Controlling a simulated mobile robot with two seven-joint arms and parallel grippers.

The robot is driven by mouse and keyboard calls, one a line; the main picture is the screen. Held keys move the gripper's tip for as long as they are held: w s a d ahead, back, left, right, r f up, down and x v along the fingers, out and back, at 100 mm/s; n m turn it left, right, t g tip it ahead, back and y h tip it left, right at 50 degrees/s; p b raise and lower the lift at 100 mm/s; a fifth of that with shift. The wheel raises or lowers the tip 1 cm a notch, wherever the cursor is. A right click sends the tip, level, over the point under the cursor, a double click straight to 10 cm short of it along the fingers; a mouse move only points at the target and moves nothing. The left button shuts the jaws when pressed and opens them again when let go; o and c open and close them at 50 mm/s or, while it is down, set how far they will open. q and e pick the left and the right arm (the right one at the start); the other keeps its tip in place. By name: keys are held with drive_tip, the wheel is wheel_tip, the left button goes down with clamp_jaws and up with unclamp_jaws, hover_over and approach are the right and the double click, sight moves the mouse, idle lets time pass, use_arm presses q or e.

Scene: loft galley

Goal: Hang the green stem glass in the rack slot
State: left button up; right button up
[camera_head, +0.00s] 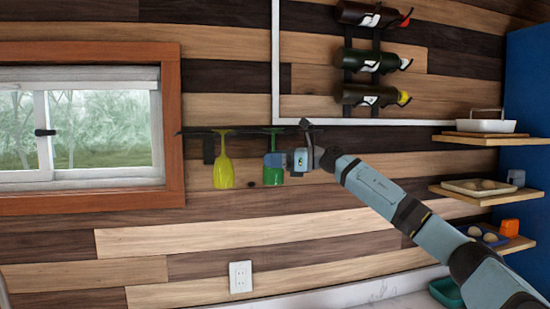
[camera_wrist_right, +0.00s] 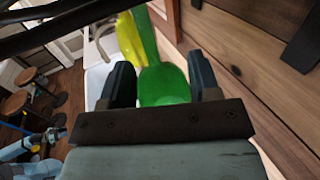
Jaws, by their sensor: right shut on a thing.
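The green stem glass (camera_head: 273,174) is upside down just under the dark wall rack (camera_head: 190,132), with its foot at rack height. My right gripper (camera_head: 276,160) is shut on it from the right. In the right wrist view the green glass (camera_wrist_right: 164,84) sits between the two dark fingers (camera_wrist_right: 162,88). Whether its foot rests on the rack rails or is only held there, I cannot tell. A yellow stem glass (camera_head: 223,168) hangs upside down in the rack to the left and shows beyond the green one in the wrist view (camera_wrist_right: 130,38).
A window (camera_head: 80,125) is left of the rack. A wine bottle holder (camera_head: 376,55) with three bottles is above right. Shelves (camera_head: 485,190) with dishes stand at the far right. The wall below the rack is free except for an outlet (camera_head: 240,277).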

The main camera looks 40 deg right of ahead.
idle(0.3)
drive_tip(key=o, duration=1.1)
drive_tip(key=shift+c, duration=0.2)
use_arm(q)
drive_tip(key=shift+d, duration=0.1)
use_arm(e)
drive_tip(key=shift+d+f, duration=0.1)
